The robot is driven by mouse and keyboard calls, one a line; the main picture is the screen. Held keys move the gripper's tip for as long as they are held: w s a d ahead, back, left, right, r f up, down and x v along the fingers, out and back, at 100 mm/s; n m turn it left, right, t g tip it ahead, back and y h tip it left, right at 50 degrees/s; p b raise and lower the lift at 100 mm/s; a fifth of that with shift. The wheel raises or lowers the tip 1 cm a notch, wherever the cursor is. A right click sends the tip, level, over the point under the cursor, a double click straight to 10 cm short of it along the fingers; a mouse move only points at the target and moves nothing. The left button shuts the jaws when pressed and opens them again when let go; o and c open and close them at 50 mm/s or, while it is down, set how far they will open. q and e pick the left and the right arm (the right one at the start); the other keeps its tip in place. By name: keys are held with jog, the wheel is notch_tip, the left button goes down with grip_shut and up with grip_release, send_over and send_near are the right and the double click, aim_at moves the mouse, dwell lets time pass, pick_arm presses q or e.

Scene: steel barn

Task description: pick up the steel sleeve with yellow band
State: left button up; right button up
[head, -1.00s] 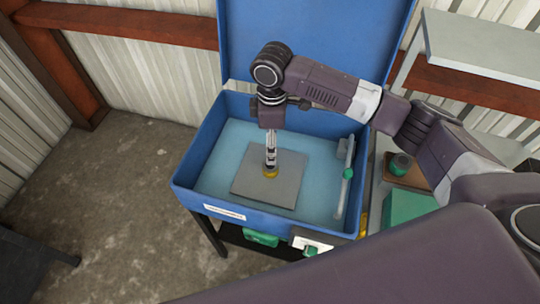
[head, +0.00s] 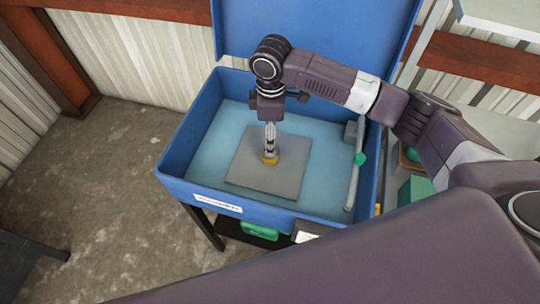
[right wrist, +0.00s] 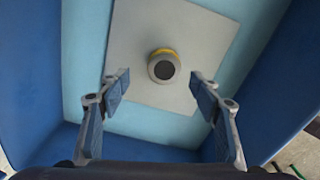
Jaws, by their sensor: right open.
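The steel sleeve with yellow band (head: 271,159) stands on a grey square plate (head: 250,172) inside a blue tub (head: 172,160). In the head view my right gripper (head: 270,143) points straight down over it and hides most of its upper part. In the right wrist view the sleeve (right wrist: 164,68) shows end-on, as a grey ring with a dark bore and a yellow edge. My right gripper's fingers (right wrist: 160,88) are spread wide, with the sleeve seen ahead between them, not gripped. My left gripper is out of view.
The tub's walls surround the plate, and its raised blue lid (head: 310,40) stands behind. A grey shelf (head: 500,22) is at the upper right.

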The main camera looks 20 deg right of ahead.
jog(key=shift+s+a+f, duration=0.1)
jog(key=shift+s+f, duration=0.1)
jog(key=shift+f, duration=0.7)
jog(key=f, duration=0.1)
jog(key=f+p, duration=0.1)
jog(key=f, duration=0.3)
jog(key=shift+a+p, duration=0.25)
jog(key=shift+p, duration=0.05)
jog(key=shift+r, duration=0.1)
jog(key=c, duration=1.5)
